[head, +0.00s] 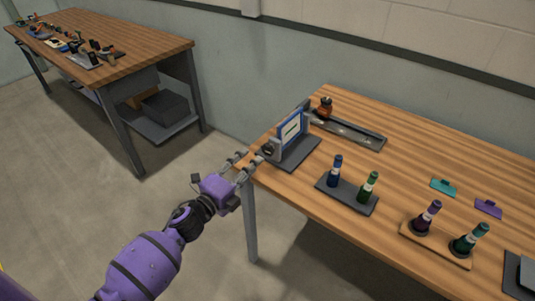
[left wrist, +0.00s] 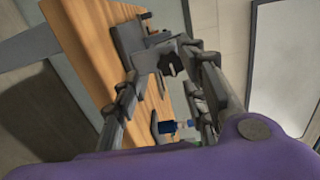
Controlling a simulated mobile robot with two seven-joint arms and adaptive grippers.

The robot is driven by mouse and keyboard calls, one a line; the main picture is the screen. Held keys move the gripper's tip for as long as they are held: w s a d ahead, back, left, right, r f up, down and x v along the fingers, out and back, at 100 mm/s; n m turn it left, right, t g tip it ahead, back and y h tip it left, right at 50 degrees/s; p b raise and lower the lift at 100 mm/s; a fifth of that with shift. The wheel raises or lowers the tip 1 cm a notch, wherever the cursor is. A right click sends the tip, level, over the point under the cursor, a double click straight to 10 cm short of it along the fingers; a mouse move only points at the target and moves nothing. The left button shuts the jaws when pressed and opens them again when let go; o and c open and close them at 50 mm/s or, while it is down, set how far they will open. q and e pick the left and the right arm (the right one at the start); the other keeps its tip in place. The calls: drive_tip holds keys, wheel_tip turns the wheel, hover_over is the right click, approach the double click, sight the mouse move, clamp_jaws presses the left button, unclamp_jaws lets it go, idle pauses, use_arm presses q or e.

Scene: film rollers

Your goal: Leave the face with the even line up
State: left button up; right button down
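A white panel in a blue frame (head: 291,131) stands upright on a dark base plate (head: 299,154) at the left end of the near table. A short dark line shows faintly on its visible face; its evenness is too small to tell. A grey holder with a dark round knob (head: 267,150) is at the panel's near left side. My left gripper (head: 247,161) is just left of the knob at the table's edge, with its fingers apart and empty. In the left wrist view, a dark knob-like part (left wrist: 172,62) shows beyond the spread fingers (left wrist: 170,52). My right gripper is out of view.
Blue and green bottles stand on a dark tray (head: 333,190), and purple and teal ones on a wooden tray (head: 421,252). Teal (head: 443,187) and purple (head: 488,208) tags lie behind. A long grey tray (head: 358,136) and an orange-brown object (head: 325,107) are behind the panel.

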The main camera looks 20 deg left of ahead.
sight(266, 154)
use_arm(q)
drive_tip(key=shift+m+h, duration=0.3)
drive_tip(key=shift+m, duration=0.4)
drive_tip(key=x, duration=0.3)
drive_tip(key=d+x, duration=0.1)
drive_tip(key=x, duration=0.2)
drive_tip(key=shift+w+r, duration=0.1)
drive_tip(key=shift+r, duration=0.15)
drive_tip(key=shift+w+d, duration=0.25)
drive_tip(key=shift+w, duration=0.3)
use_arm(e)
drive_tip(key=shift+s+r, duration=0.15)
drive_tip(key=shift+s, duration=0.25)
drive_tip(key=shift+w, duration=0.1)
use_arm(q)
drive_tip(key=shift+s, duration=0.1)
clamp_jaws()
drive_tip(key=shift+f, duration=0.15)
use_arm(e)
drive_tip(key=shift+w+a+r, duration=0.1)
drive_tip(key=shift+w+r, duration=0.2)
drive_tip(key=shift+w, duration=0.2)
use_arm(q)
drive_tip(key=shift+p, duration=0.3)
